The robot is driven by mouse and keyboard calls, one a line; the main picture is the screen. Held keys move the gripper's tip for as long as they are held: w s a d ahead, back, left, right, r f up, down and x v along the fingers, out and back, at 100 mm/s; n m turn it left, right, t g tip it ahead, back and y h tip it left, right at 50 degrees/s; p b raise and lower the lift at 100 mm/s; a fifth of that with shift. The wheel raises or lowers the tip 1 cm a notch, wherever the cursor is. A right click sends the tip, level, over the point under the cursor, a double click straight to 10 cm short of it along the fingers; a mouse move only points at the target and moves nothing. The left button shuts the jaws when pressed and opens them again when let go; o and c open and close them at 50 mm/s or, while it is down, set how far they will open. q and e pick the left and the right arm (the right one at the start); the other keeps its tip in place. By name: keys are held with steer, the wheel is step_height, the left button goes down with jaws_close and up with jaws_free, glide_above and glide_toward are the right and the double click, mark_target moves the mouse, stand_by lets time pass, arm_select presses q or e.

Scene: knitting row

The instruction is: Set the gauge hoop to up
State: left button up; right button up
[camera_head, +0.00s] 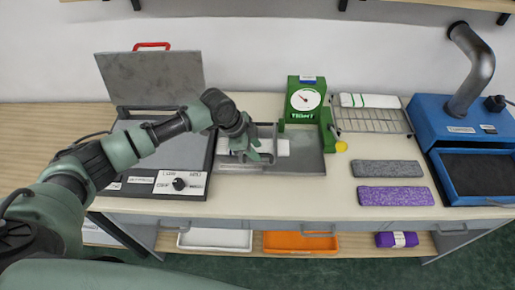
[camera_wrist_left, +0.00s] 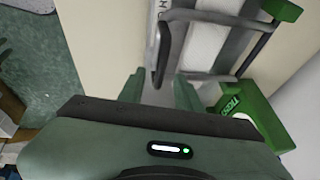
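The green gauge stand (camera_head: 306,100) with a round white dial stands at the back of the table, and its green body also shows in the left wrist view (camera_wrist_left: 232,104). A thin grey metal hoop (camera_head: 274,143) lies low over the grey plate in front of it, around a white pad. In the left wrist view the hoop (camera_wrist_left: 262,22) runs along the pad, and a dark bar (camera_wrist_left: 157,66) reaches in between my fingertips. My left gripper (camera_head: 246,152) is at the hoop's left side with fingers apart; I cannot tell whether they touch it. My right gripper is not visible.
A hinged press with its lid (camera_head: 152,78) raised stands left, under my left arm. A wire rack (camera_head: 370,119), a grey swatch (camera_head: 387,169), a purple swatch (camera_head: 395,196) and a blue machine (camera_head: 462,125) with a pipe stand right. The table front centre is clear.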

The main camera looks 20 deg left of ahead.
arm_select(q)
steer(key=shift+x, duration=0.9)
jaws_close()
stand_by(0.8)
